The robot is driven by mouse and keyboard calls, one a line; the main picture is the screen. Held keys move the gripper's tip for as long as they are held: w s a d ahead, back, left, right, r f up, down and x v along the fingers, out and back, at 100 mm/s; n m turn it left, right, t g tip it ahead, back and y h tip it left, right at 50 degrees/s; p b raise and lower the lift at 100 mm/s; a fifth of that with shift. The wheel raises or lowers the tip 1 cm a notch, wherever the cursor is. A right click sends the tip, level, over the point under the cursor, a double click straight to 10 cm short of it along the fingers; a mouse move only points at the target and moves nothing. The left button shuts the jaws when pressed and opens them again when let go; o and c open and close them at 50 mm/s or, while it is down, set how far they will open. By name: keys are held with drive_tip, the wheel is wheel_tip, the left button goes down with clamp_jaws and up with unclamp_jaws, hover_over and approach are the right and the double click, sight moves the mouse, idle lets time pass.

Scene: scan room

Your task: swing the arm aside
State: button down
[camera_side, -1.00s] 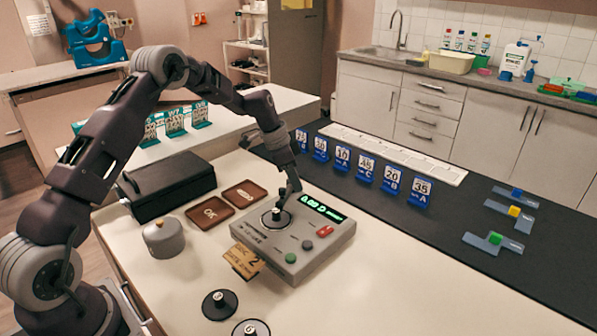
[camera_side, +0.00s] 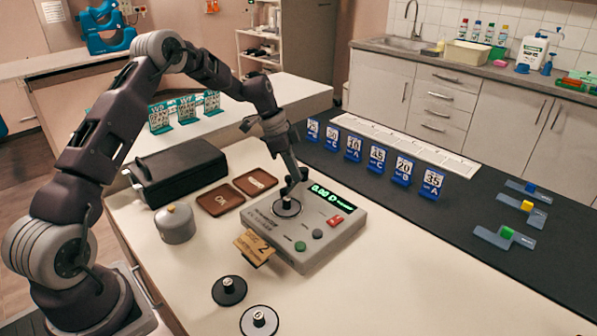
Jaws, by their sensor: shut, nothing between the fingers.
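My arm reaches from the left over the bench. My gripper (camera_side: 289,190) is shut and empty, low over the grey meter box (camera_side: 325,241). Its tips are close to the black knob of a disc (camera_side: 287,207) lying on the box's round plate. I cannot tell whether they touch the knob. The box has a lit green display (camera_side: 333,197), a red button and a green button.
A grey canister (camera_side: 175,223), a black case (camera_side: 176,172) and two brown trays (camera_side: 220,201) stand left of the box. Blue number cards (camera_side: 376,158) line the dark mat behind. The bench's front right is clear.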

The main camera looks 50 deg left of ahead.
drive_tip(key=a+m, duration=0.1)
drive_tip(key=a+m+g, duration=0.1)
drive_tip(key=m, duration=0.1)
drive_tip(key=s+a+m, duration=0.1)
drive_tip(key=m, duration=0.1)
drive_tip(key=shift+a+g+h, duration=0.2)
drive_tip(key=shift+g+h, duration=0.1)
drive_tip(key=shift+h, duration=0.1)
drive_tip(key=shift+w+a, duration=0.1)
drive_tip(key=shift+a, duration=0.95)
drive_tip(key=d, duration=0.2)
drive_tip(key=d+r, duration=0.1)
drive_tip(key=d, duration=0.1)
drive_tip(key=shift+w, duration=0.3)
drive_tip(key=w+v, duration=0.1)
drive_tip(key=v, duration=0.8)
drive_tip(key=shift+s, duration=0.3)
